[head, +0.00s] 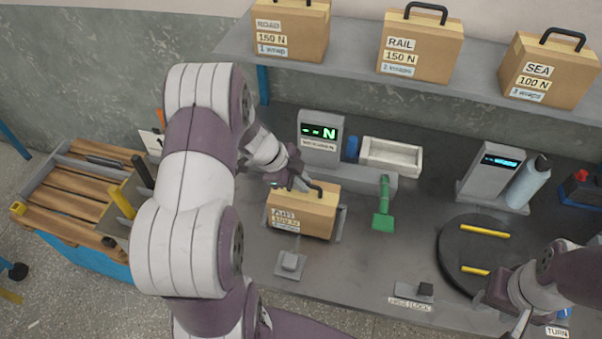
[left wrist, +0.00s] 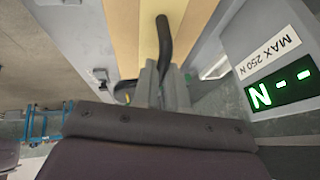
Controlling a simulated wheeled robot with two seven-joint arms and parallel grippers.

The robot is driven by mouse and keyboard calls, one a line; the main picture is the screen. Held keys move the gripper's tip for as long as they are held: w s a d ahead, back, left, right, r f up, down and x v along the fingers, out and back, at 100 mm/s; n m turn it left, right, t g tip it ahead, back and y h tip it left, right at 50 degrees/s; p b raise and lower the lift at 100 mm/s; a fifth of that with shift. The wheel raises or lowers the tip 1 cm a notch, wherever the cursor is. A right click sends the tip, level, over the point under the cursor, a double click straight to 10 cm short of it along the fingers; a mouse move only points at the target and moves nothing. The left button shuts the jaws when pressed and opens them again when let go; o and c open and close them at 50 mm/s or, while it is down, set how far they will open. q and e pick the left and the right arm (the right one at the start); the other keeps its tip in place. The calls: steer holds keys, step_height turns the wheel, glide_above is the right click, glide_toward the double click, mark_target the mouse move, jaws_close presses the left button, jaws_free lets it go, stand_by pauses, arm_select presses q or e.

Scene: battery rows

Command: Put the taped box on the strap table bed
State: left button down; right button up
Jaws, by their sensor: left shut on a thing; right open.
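The taped box (head: 300,212) is a brown carton with a paler tape strip, a label and a black handle. It is upright at the grey station with the lit N display (head: 321,131). My left gripper (head: 301,184) is shut on the handle from above; the handle (left wrist: 165,45) and tape also show in the left wrist view. I cannot tell whether the box touches the plate under it. The slatted wooden strap table bed (head: 75,183) is at the far left, partly hidden by my left arm. My right gripper (head: 493,291) is open over the turntable's front edge, fingers barely visible.
A shelf (head: 350,75) with three labelled cartons runs above the back. A round black turntable (head: 452,245) has yellow strips. A grey block (head: 290,262) sits in front of the box.

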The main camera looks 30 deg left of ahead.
arm_select(q)
steer(key=shift+w+f, duration=0.1)
steer(key=shift+f, duration=0.55)
steer(key=c, duration=1.2)
jaws_free()
steer(key=shift+f, duration=0.1)
steer(key=shift+o, duration=0.2)
steer(key=v, duration=1.2)
steer(key=w+d+r+n+t+y, duration=0.4)
steer(key=w+r+n+t, duration=0.1)
steer(key=w+n, duration=0.15)
steer(key=s+d+f+n+g, duration=0.2)
steer(key=s+d+n+g, duration=0.1)
steer(key=s, duration=0.5)
steer(key=s+d+f+n+g, duration=0.2)
steer(key=s+d+n+g, duration=0.2)
steer(key=s+d+n, duration=0.2)
steer(key=s+p, duration=0.1)
steer(key=s, duration=0.1)
steer(key=shift+s+f+g+y, duration=0.25)
steer(key=shift+s+g+y, duration=0.05)
steer(key=shift+y, duration=0.1)
